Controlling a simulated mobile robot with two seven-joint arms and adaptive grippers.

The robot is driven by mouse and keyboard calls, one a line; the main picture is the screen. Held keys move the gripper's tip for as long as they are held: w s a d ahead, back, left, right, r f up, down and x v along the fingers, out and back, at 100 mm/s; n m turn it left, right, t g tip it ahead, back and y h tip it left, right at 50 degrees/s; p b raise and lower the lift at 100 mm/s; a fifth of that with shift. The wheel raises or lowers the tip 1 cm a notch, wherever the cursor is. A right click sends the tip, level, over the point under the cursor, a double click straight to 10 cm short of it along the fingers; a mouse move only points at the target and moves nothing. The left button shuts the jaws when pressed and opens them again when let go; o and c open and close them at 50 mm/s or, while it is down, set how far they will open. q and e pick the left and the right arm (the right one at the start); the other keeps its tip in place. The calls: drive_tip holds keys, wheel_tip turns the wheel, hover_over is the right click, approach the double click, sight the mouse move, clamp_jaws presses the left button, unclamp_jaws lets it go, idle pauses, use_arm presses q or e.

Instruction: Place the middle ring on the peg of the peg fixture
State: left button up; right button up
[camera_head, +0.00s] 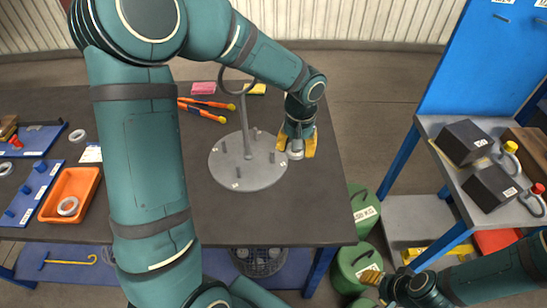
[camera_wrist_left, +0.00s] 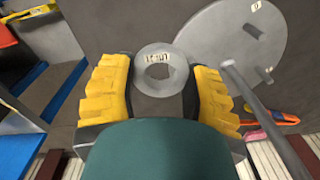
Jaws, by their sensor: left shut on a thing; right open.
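My left gripper (camera_head: 297,146) reaches down at the right edge of the round grey plate. Its yellow fingers are shut on a grey ring (camera_head: 295,153), which I take to be the middle ring; in the left wrist view the ring (camera_wrist_left: 158,70) lies between the fingers, with a small label on it. The grey peg fixture (camera_head: 250,178) is a round plate with several short pegs and a tall post. The ring is beside the plate, not around a peg; whether it touches the plate I cannot tell. My right gripper (camera_head: 371,279) is open and empty, low at the right.
An orange tray (camera_head: 50,213) with a ring inside and a blue board (camera_head: 25,208) with blue pegs are at the left. Orange-handled tools (camera_head: 205,108) lie behind the plate. Green canisters (camera_head: 352,264) stand beside the table; a shelf (camera_head: 450,170) is at the right.

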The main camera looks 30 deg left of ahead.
sight(272, 157)
use_arm(q)
drive_tip(key=w+a+r+n+p, duration=0.1)
drive_tip(key=a+r, duration=0.2)
drive_tip(key=r, duration=0.1)
drive_tip(key=w+a+r+n+p, duration=0.1)
drive_tip(key=a+r+n, duration=0.1)
drive_tip(key=r, duration=0.3)
drive_tip(key=w+a+r+n+p, duration=0.1)
drive_tip(key=a+r+n, duration=0.1)
drive_tip(key=a+r, duration=0.2)
drive_tip(key=shift+w+r, duration=0.3)
drive_tip(key=shift+r, duration=0.3)
drive_tip(key=shift+a+r+n, duration=0.1)
drive_tip(key=shift+a+n, duration=0.15)
drive_tip(key=shift+n, duration=0.05)
wheel_tip(272, 157, down, 28)
drive_tip(key=b, duration=0.2)
drive_tip(key=shift+r+b, duration=0.2)
drive_tip(key=shift+b, duration=0.2)
use_arm(e)
drive_tip(key=shift+w+d+r, duration=0.15)
drive_tip(key=shift+w+r, duration=0.35)
drive_tip(key=shift+r, duration=0.1)
use_arm(q)
drive_tip(key=shift+f, duration=0.15)
drive_tip(key=o, duration=1.2)
use_arm(e)
drive_tip(key=shift+f, duration=0.15)
